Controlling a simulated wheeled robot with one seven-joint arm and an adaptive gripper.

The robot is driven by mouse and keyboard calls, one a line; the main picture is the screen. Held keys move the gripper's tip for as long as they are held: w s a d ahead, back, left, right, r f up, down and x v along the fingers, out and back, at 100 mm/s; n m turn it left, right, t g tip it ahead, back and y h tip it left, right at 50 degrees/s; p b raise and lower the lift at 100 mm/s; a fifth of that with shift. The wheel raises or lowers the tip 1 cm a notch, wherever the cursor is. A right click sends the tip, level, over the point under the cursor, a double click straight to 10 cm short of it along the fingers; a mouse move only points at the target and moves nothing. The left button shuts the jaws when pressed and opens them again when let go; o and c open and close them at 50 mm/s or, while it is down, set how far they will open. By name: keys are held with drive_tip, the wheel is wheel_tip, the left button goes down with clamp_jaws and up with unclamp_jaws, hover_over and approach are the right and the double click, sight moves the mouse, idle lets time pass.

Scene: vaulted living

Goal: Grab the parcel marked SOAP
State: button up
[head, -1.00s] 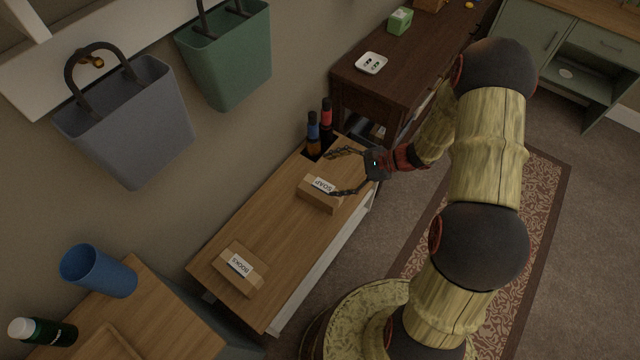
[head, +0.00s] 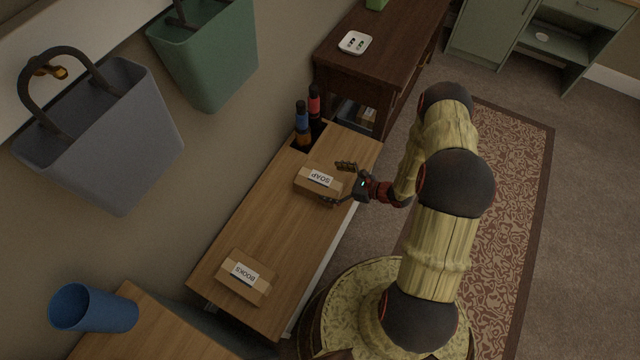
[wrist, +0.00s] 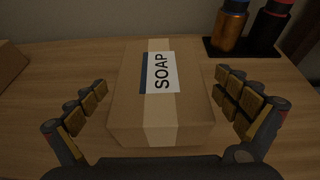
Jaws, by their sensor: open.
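The parcel marked SOAP (head: 319,181) is a small brown cardboard box with a white label, lying on the wooden bench top. In the wrist view the SOAP parcel (wrist: 160,95) lies between the two open fingers, with a gap on each side. My gripper (head: 345,184) is open at the parcel's right end in the head view; it also shows in the wrist view (wrist: 165,118). The far finger shows beyond the parcel and the near finger is partly hidden by the parcel's edge and the wrist.
A second parcel marked BOOKS (head: 245,274) lies at the near end of the bench (head: 270,230). Two bottles, one blue-topped (head: 302,124) and one red-topped (head: 315,105), stand in a dark holder at the far end. A dark wooden table (head: 385,60) stands behind. Bare bench separates the parcels.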

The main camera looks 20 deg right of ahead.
sight(323, 179)
drive_tip(key=b+x, duration=0.1)
drive_tip(key=x, duration=0.3)
drive_tip(key=shift+a, duration=0.15)
drive_tip(key=shift+c, duration=0.7)
drive_tip(key=c, duration=1.1)
drive_tip(key=shift+c, duration=0.3)
